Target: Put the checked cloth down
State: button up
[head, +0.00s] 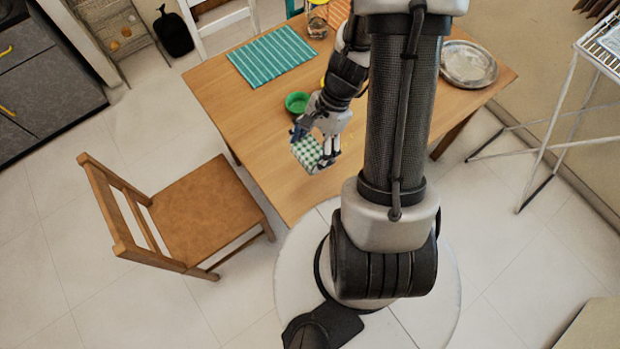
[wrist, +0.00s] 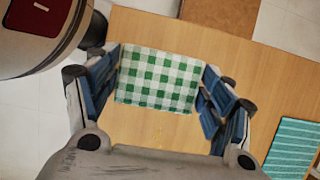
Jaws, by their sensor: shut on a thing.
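The green-and-white checked cloth (head: 307,153) is held at my gripper (head: 315,146), over the near part of the wooden table in the head view. In the wrist view the cloth (wrist: 158,79) spans between the two blue finger pads of my gripper (wrist: 160,88), which is shut on it. The cloth looks flat and roughly rectangular there. The head view does not show clearly how high it is above the wooden table (head: 270,185).
A green bowl (head: 297,103) stands just beyond my gripper. A teal striped mat (head: 277,56) lies at the table's far left, a metal plate (head: 468,64) at the right. A wooden chair (head: 205,210) stands left of the table. The table's near left part is bare.

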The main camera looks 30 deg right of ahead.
aim_at(306, 187)
notch_tip(306, 187, down, 19)
jog(key=b, duration=0.7)
jog(key=shift+a+r, duration=0.1)
jog(key=shift+r, duration=0.1)
jog(key=shift+f+b, duration=0.1)
jog(key=shift+b, duration=0.25)
jog(key=shift+f, duration=0.15)
jog(key=o, duration=1)
jog(key=shift+o, duration=0.2)
